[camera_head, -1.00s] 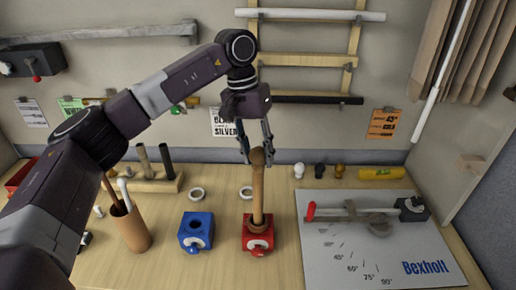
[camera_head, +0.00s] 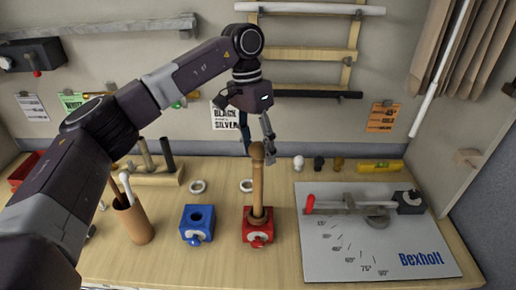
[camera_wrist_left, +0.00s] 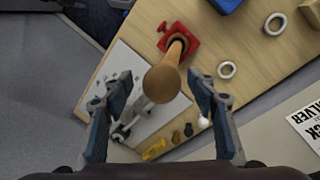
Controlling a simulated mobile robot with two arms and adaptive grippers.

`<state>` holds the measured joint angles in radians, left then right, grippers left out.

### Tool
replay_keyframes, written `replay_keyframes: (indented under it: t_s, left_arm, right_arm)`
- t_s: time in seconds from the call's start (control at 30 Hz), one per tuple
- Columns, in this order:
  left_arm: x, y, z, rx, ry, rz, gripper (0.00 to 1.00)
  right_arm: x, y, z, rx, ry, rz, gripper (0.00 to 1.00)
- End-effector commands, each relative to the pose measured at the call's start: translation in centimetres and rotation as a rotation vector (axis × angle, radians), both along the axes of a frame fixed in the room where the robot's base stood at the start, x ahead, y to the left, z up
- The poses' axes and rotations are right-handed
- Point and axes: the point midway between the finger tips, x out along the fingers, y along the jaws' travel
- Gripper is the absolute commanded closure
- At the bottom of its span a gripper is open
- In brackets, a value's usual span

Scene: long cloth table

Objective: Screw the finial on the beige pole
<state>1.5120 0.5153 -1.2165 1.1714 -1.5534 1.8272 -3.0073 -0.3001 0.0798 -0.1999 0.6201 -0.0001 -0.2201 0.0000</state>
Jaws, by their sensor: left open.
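The beige pole (camera_head: 257,188) stands upright in the red clamp block (camera_head: 259,232) on the table. A rounded light-brown finial (camera_head: 257,151) sits on the pole's top end; I cannot tell how tightly. My left gripper (camera_head: 258,140) is open at the top of the pole, close to the finial. In the left wrist view the finial (camera_wrist_left: 163,84) shows large between the two spread fingers, with a gap on each side, and the pole (camera_wrist_left: 176,48) runs away below it to the red block (camera_wrist_left: 178,38). My right gripper is not in view.
A blue clamp block (camera_head: 197,223) stands left of the red one, with two white rings (camera_head: 197,186) behind. A brown cup (camera_head: 134,222) holds rods at left. Small knobs (camera_head: 319,163) stand at the back. A grey angle board (camera_head: 375,245) lies at right.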

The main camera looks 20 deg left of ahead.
Motion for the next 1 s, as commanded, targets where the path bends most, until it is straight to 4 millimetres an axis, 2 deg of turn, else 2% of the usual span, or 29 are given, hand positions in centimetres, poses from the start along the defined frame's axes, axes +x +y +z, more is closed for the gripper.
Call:
replay_keyframes:
  t_s: [0.47, 1.0]
  left_arm:
    - [0.0, 0.1, -0.2, 0.001, -0.001, 0.035, 0.47]
    - [0.0, 0.1, -0.3, 0.0, -0.004, 0.696, 0.47]
  right_arm:
    - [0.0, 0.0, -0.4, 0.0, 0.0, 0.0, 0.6]
    - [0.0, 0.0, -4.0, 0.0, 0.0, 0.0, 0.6]
